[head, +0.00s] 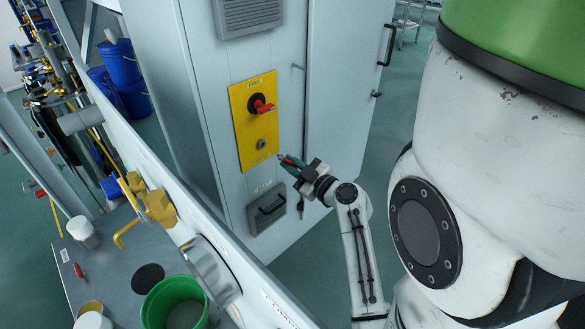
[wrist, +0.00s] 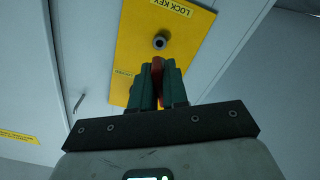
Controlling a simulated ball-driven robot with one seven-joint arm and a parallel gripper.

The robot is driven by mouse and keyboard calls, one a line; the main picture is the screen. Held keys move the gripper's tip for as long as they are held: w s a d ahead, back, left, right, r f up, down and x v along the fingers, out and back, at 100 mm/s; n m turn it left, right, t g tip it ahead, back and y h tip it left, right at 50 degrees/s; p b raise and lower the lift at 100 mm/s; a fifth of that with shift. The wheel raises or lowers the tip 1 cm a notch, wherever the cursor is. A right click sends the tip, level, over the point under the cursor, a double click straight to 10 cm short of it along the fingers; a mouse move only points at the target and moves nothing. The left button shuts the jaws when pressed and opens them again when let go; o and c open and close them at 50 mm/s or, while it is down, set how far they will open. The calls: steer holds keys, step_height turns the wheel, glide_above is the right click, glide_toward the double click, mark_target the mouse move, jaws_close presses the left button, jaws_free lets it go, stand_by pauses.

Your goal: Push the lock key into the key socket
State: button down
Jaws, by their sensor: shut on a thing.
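The yellow panel (head: 252,122) is on the front of a tall pale cabinet in the head view. The key socket (head: 261,144) is a small round fitting on its lower part; in the wrist view the socket (wrist: 160,42) sits just beyond my fingertips, under the "LOCK KEY" label. My gripper (head: 283,160), with dark green fingers, is below and right of the socket. In the wrist view my gripper (wrist: 158,72) is shut on a red lock key (wrist: 157,73), seen edge-on between the fingers. The key's tip is mostly hidden, and a gap appears between it and the socket.
A red rotary handle (head: 263,106) is above the socket on the panel. A dark vent (head: 267,208) is below it. At left, a grey bench (head: 115,262) holds a green bucket (head: 174,303) and yellow fittings. Open floor lies right of the cabinet.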

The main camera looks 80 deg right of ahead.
mark_target(281, 157)
steer(key=shift+b+x, duration=0.35)
steer(key=shift+x, duration=2.2)
steer(key=shift+b, duration=1.3)
steer(key=shift+x, duration=1.05)
steer(key=c, duration=1.1)
jaws_free()
steer(key=shift+d, duration=0.1)
steer(key=shift+o, duration=0.2)
steer(key=shift+b, duration=0.3)
steer(key=b+v, duration=0.3)
steer(key=v, duration=0.7)
steer(key=shift+s+a, duration=0.3)
